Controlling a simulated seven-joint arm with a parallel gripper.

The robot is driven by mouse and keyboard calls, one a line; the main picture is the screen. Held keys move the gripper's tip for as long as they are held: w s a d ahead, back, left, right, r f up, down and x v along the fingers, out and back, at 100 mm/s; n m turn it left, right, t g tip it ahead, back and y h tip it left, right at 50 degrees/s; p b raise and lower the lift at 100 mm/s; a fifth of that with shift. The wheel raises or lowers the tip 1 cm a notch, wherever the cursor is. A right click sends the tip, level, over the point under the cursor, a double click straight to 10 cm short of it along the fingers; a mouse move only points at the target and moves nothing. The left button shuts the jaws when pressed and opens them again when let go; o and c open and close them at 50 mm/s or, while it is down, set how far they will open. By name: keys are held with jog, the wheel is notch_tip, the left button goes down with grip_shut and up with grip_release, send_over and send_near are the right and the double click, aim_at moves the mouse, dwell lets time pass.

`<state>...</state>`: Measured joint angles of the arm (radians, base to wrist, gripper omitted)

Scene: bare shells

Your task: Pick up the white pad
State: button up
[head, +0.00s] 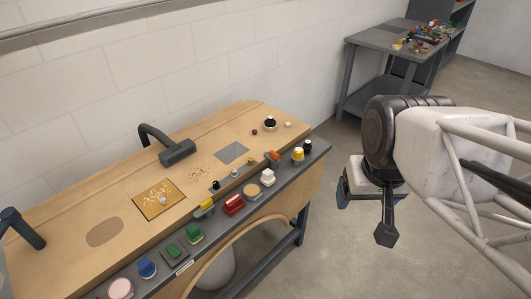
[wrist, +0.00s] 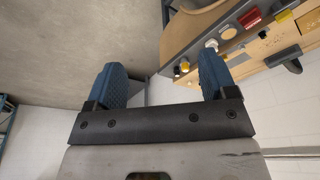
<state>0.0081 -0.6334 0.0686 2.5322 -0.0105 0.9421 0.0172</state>
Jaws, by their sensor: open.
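A small white block (head: 267,177), which I take as the white pad, sits on the dark front ledge of the workbench, between a round tan piece and an orange piece. It also shows in the wrist view (wrist: 212,44), just above the right finger. My gripper (head: 365,216) is open and empty. It hangs over the floor to the right of the bench, well apart from the pad. In the wrist view its two blue fingers (wrist: 160,70) are spread wide with nothing between them.
The wooden workbench (head: 105,205) stands along a white wall. On its ledge near the pad are a red block (head: 234,204), a tan disc (head: 253,191), an orange piece (head: 273,156) and a yellow knob (head: 298,153). A grey table (head: 376,40) stands at the back right.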

dwell(0.5)
jog(key=m+g, duration=0.3)
jog(key=m, duration=0.6)
send_over(268, 171)
jog(key=f, duration=2.2)
jog(key=shift+s+d, duration=0.15)
jog(key=shift+d, duration=0.05)
jog(key=shift+w+a+f, duration=0.2)
jog(key=shift+f, duration=0.2)
jog(key=shift+f, duration=1.3)
